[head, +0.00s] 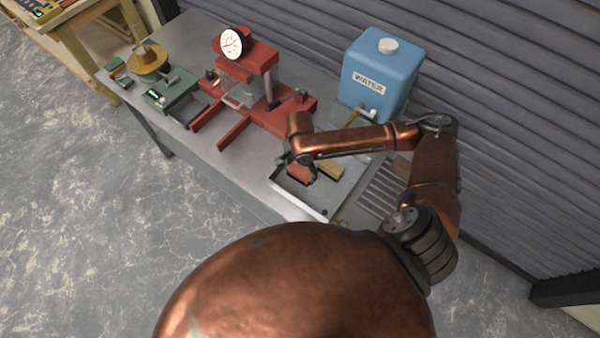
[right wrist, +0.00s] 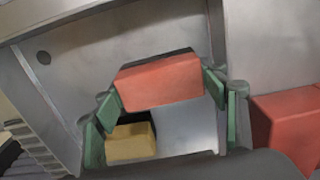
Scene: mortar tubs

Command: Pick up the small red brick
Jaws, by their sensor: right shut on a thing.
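The small red brick (right wrist: 160,82) is between the green-padded fingers of my right gripper (right wrist: 162,98) in the right wrist view, with a finger against each end. In the head view the brick (head: 298,173) shows just below the right gripper (head: 303,165), over the shallow metal tray (head: 318,210). The gripper is shut on it. Whether the brick is clear of the tray floor is hard to tell. My left gripper is not in view.
A yellow brick (head: 330,171) lies close beside the right gripper. A red press (head: 250,62) stands left of the tray, and a blue water container (head: 383,70) stands behind it. A ribbed drainboard (head: 380,190) lies right of the tray. A corrugated wall (head: 500,90) backs the bench.

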